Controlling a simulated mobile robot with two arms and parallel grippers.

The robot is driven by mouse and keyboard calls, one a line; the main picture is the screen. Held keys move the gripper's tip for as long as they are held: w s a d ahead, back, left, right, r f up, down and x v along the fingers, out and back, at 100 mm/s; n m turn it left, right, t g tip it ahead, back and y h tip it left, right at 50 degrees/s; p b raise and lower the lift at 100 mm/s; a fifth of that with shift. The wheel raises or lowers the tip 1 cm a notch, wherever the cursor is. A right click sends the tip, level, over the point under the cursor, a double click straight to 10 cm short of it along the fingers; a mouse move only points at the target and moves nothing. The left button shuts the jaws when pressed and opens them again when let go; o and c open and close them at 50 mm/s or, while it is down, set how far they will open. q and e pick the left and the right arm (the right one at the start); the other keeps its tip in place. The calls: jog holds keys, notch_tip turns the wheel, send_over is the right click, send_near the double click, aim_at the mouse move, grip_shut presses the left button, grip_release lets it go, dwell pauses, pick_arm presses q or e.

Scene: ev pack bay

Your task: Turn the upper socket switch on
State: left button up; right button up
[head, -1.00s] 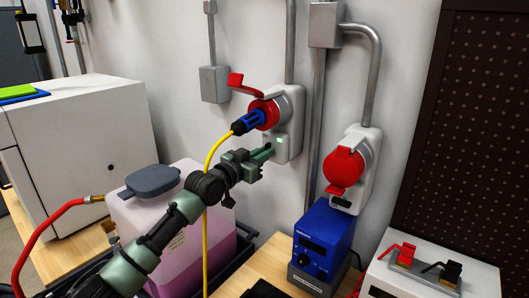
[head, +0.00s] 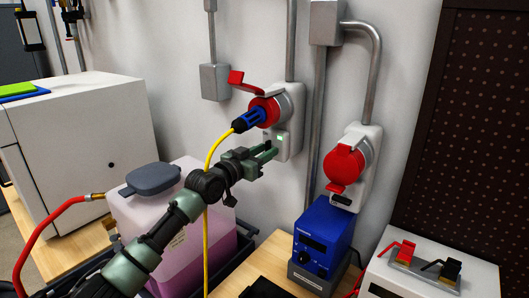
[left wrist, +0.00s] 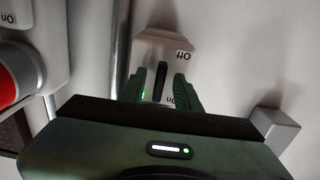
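The upper socket (head: 296,118) is a light grey wall unit with a red round outlet and a raised red lid. A blue plug (head: 249,119) on a yellow cable sits in it. My left gripper (head: 274,151) is just in front of the unit's lower part, fingers apart and empty. In the left wrist view its fingertips (left wrist: 156,84) lie either side of the rocker; contact cannot be told. My right gripper is not in view.
A lower socket (head: 368,150) with a closed red lid is to the right. Below stand a blue device (head: 323,235) and a white box with red and black clamps (head: 440,268). A pink-liquid container (head: 150,225) stands under my left arm, with the yellow cable hanging close by.

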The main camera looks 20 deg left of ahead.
pick_arm(q)
jog(key=b+v, duration=0.2)
jog(key=v, duration=0.5)
jog(key=shift+s, duration=0.35)
jog(key=shift+a+r, duration=0.1)
